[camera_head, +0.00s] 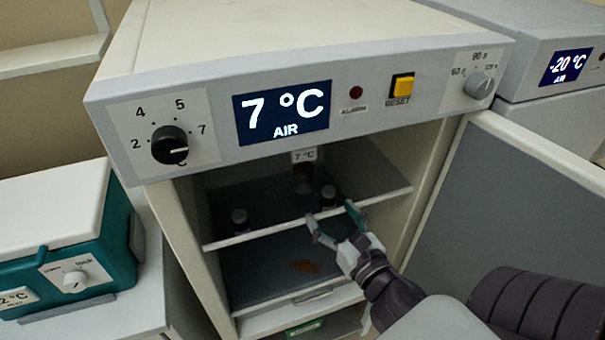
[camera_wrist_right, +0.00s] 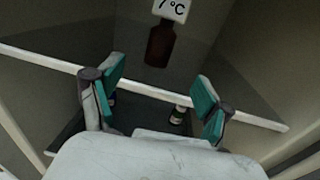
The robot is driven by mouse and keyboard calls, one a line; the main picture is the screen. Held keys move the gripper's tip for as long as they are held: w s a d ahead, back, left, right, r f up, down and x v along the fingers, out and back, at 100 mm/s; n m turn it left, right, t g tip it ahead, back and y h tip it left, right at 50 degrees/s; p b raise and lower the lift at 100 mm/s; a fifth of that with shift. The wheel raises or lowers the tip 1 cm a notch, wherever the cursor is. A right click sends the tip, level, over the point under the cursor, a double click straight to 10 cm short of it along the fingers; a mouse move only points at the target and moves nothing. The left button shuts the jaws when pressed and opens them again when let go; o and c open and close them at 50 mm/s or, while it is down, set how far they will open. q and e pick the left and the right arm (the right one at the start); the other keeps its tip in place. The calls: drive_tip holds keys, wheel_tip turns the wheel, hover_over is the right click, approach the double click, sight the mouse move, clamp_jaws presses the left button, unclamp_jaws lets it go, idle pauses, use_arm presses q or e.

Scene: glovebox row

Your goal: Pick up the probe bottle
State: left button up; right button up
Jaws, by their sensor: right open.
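A dark brown bottle (camera_head: 304,178) with a white "7 °C" tag (camera_head: 304,156) stands at the back of the cabinet's upper shelf. I take it for the probe bottle; in the right wrist view the brown bottle (camera_wrist_right: 160,46) shows beyond the fingers, its top covered by the tag (camera_wrist_right: 172,9). My right gripper (camera_head: 334,217) is open and empty at the shelf's front edge, apart from the bottle. In the wrist view the gripper (camera_wrist_right: 158,86) has its teal pads spread wide. My left gripper is not in view.
The cabinet door (camera_head: 525,215) is open at right. A brown patch (camera_head: 305,266) lies on the level below. A teal box (camera_head: 75,265) stands left.

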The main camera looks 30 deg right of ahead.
sight(308, 172)
drive_tip(key=w, duration=0.2)
drive_tip(key=w+p, duration=0.1)
drive_tip(key=w, duration=0.2)
drive_tip(key=w+d+r+p, duration=0.1)
drive_tip(key=w, duration=0.1)
drive_tip(key=shift+w+d, duration=0.1)
drive_tip(key=shift+w, duration=0.45)
drive_tip(key=shift+w+r+p, duration=0.2)
drive_tip(key=shift+p, duration=0.3)
drive_tip(key=shift+w+d+r+p, duration=0.15)
drive_tip(key=shift+w+r+p, duration=0.2)
drive_tip(key=shift+w, duration=0.3)
drive_tip(key=shift+w+d+r+p, duration=0.15)
drive_tip(key=shift+w+r+p, duration=0.1)
drive_tip(key=shift+w+p, duration=0.25)
drive_tip(key=shift+w+d+f, duration=0.1)
drive_tip(key=shift+w+f, duration=0.1)
drive_tip(key=shift+w, duration=0.4)
drive_tip(key=shift+w+d+f, duration=0.1)
drive_tip(key=shift+w+f, duration=0.05)
drive_tip(key=shift+w, duration=0.45)
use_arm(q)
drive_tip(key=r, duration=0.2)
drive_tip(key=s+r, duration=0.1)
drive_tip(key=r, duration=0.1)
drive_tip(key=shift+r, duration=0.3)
